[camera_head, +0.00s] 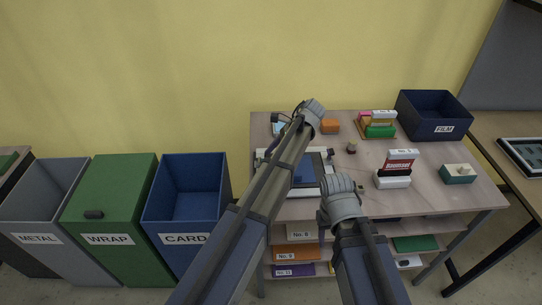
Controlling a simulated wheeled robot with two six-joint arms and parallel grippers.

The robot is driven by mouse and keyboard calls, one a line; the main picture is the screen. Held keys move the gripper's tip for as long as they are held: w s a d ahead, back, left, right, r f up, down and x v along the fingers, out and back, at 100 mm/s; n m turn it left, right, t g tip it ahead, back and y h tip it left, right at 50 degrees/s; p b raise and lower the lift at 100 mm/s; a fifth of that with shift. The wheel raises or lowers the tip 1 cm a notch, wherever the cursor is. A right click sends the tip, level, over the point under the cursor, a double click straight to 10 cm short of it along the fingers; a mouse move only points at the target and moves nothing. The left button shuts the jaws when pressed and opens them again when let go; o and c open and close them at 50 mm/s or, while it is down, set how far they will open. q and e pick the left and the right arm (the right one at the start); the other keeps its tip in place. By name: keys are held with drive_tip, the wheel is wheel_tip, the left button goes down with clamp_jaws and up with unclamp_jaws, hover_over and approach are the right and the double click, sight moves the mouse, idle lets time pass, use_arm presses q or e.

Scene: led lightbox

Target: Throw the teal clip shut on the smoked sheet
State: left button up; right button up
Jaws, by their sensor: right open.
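The lightbox (327,160) is a pale-framed panel near the left front of the table. A dark blue sheet (304,172), which looks like the smoked sheet, lies on it. My left arm crosses in front and hides much of both. I cannot make out the teal clip; it is hidden or too small to tell. My right gripper (326,203) is at the lightbox's front right corner, open, with its fingers mostly hidden behind my wrist. I cannot tell whether it touches anything. My left arm reaches over the lightbox to the table's back edge; its gripper does not show.
A red-and-white box (399,162), a teal box with a cream top (459,174), coloured blocks (379,126), an orange block (330,126) and a FILM bin (434,113) stand on the table. METAL, WRAP and CARD bins (185,200) stand left. The table's middle has free room.

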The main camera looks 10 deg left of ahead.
use_arm(q)
drive_tip(key=p+v, duration=0.6)
drive_tip(key=v, duration=0.1)
drive_tip(key=shift+r, duration=0.25)
drive_tip(key=shift+d+r, duration=0.1)
drive_tip(key=shift+d, duration=0.1)
